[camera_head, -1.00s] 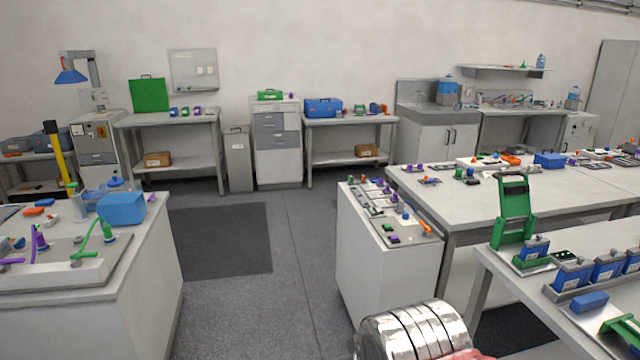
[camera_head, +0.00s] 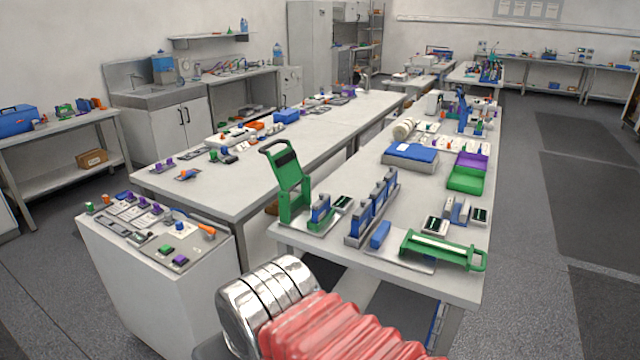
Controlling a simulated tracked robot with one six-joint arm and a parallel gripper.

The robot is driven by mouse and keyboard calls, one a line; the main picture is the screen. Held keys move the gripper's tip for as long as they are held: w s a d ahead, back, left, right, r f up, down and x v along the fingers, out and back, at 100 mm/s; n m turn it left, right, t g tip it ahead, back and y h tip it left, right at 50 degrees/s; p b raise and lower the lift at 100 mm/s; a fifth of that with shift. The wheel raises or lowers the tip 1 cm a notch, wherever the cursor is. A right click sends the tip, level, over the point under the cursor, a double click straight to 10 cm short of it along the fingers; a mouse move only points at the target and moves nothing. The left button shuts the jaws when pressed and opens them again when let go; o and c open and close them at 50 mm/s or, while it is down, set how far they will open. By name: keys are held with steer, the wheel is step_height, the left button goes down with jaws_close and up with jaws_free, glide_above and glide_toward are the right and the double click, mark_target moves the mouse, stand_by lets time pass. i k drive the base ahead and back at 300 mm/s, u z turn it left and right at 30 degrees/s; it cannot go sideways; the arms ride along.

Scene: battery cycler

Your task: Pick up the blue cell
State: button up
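On the right-hand bench, a small blue block (camera_head: 380,235), which may be the blue cell, lies on a light plate by the near edge. Just left of it, several upright blue-and-grey cells (camera_head: 372,208) stand in a row in a rack. Another blue cell (camera_head: 320,211) stands at the foot of a green lever press (camera_head: 287,182). I cannot tell which of these the task means. My arm's chrome rings and red bellows fill the bottom middle, short of the bench. My gripper is not in view.
A green-handled frame (camera_head: 443,250) lies right of the blue block. Green and purple trays (camera_head: 467,178) and a blue-topped box (camera_head: 409,153) stand farther back. A white cabinet (camera_head: 150,285) with small parts stands at left. Open floor (camera_head: 535,270) runs along the right.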

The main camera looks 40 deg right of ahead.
mark_target(378, 202)
steer(key=z, duration=0.55)
steer(key=i, duration=1)
steer(key=z, duration=0.5)
